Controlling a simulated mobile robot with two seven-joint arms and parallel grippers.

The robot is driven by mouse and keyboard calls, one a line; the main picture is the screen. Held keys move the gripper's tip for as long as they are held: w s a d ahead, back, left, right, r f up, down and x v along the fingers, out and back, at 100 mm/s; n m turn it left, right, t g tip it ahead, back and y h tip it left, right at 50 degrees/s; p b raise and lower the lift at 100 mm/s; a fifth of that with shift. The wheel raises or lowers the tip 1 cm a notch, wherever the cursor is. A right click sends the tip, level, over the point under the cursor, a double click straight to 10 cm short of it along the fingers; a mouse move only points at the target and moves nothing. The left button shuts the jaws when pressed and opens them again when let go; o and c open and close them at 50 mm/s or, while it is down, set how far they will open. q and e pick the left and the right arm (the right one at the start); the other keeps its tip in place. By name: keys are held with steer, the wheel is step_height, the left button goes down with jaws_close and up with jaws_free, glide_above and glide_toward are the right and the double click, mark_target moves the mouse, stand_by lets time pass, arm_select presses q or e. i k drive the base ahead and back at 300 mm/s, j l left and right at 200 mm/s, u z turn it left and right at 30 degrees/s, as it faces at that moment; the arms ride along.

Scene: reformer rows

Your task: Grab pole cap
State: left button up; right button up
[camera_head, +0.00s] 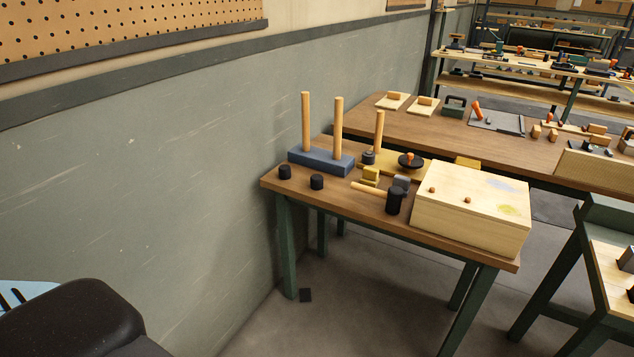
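Two small black caps stand apart on the near left of the wooden table, one at the left (285,172) and one a little to its right (317,182). Behind them a blue block (318,162) holds two upright wooden poles, a left one (306,122) and a right one (338,128); their tops look bare. A third pole (379,132) stands near a yellow base (402,170). A small dark piece (368,157) sits beside this pole. I cannot tell which piece is the task's pole cap. Neither gripper shows in this view.
The table (340,201) also bears a black-headed mallet (394,201), a black disc with an orange knob (411,161) and a large wooden box (470,208). A small dark square (305,295) lies on the floor. A grey wall (150,170) runs along the left.

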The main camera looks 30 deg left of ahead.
mark_target(316, 180)
steer(key=i+j, duration=0.25)
steer(key=i, duration=0.15)
steer(key=i+j+u, duration=0.15)
steer(key=i, duration=0.25)
steer(key=j, duration=0.1)
